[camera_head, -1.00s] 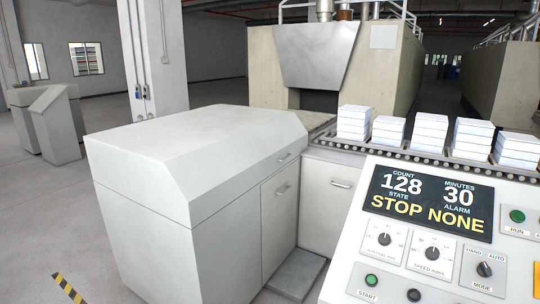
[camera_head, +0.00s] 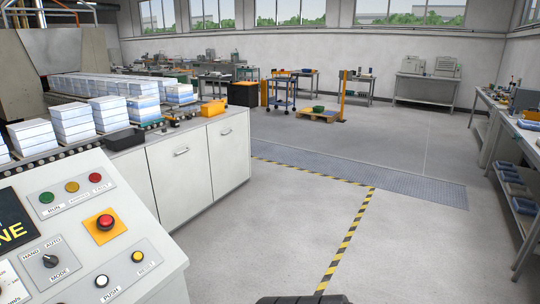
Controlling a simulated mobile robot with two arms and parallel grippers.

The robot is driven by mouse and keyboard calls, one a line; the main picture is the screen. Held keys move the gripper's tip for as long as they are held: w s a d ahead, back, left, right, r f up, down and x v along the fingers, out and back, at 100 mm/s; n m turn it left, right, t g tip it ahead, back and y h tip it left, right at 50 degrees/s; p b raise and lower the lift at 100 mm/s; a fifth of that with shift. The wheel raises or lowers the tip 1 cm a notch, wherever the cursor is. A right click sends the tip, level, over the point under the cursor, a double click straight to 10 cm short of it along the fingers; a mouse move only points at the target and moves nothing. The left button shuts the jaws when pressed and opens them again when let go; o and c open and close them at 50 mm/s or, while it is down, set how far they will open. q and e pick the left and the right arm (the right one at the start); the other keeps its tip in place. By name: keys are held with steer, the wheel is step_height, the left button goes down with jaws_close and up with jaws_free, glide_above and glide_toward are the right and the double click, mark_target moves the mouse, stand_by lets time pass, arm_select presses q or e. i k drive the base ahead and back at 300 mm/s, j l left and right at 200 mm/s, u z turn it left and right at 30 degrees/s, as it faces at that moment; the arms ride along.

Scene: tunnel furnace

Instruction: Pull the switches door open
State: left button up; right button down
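No door marked as the switches door can be made out in this view. The control console (camera_head: 110,232) stands at the lower left with lamps, a mode knob and a red emergency button (camera_head: 105,222) on a yellow plate. Behind it is a white cabinet (camera_head: 190,172) with shut doors and metal handles, one handle (camera_head: 181,152) on the nearer door. Neither of my grippers shows, so their state cannot be seen.
Stacks of white blocks (camera_head: 72,122) stand on the roller line at the left. A yellow box (camera_head: 213,107) sits on the cabinet top. Yellow-black tape (camera_head: 347,240) marks the floor. Open floor (camera_head: 420,250) lies at the right, before a bench (camera_head: 515,150).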

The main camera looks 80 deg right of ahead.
mark_target(228, 137)
steer(key=z, duration=2.45)
